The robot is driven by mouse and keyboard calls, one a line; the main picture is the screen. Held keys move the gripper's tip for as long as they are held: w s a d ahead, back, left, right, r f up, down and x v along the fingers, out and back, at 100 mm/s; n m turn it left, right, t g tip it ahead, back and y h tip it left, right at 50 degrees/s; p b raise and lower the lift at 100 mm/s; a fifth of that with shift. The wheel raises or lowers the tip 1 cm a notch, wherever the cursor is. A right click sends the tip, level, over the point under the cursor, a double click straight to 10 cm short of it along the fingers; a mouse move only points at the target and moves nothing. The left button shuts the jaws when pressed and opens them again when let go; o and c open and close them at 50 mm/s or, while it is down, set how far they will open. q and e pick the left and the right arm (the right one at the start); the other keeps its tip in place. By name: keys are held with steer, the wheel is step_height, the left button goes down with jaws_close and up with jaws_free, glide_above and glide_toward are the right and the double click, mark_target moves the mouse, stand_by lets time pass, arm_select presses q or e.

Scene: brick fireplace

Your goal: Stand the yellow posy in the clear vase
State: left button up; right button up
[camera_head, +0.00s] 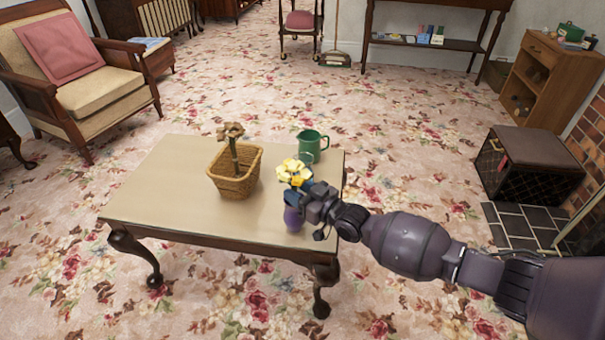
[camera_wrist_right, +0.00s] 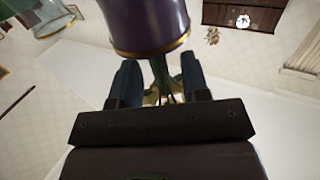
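The yellow posy (camera_head: 294,173) stands upright at the table's right side, its stem in the purple vase (camera_head: 292,219). The clear vase (camera_head: 308,157) is just behind it, partly hidden by the flowers. My right gripper (camera_head: 294,192) is between the flowers and the vase mouth. In the right wrist view, the purple vase (camera_wrist_right: 148,25) with its gold rim is upside down. The dark green stem (camera_wrist_right: 161,72) runs between the fingers of my right gripper (camera_wrist_right: 160,72), which look apart with gaps beside the stem. My left gripper is not in view.
A wicker basket (camera_head: 235,180) with brown flowers stands mid-table. The left part of the table (camera_head: 155,200) is clear. An armchair (camera_head: 85,90) stands at the back left.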

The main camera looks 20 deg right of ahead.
mark_target(300, 167)
jaws_close()
steer(key=shift+r+p, duration=0.45)
steer(key=shift+r, duration=0.5)
steer(key=shift+r+p, duration=0.35)
steer(key=shift+r, duration=0.65)
steer(key=shift+r+p, duration=0.5)
steer(key=shift+r, duration=0.5)
steer(key=shift+r+p, duration=0.6)
steer(key=shift+r, duration=0.6)
steer(key=shift+r+p, duration=0.6)
steer(key=shift+r, duration=0.6)
steer(key=shift+r+p, duration=0.55)
steer(key=shift+r, duration=0.25)
steer(key=shift+r+p, duration=0.3)
steer(key=shift+r, duration=0.3)
steer(key=shift+r+p, duration=0.35)
steer(key=shift+r, duration=0.4)
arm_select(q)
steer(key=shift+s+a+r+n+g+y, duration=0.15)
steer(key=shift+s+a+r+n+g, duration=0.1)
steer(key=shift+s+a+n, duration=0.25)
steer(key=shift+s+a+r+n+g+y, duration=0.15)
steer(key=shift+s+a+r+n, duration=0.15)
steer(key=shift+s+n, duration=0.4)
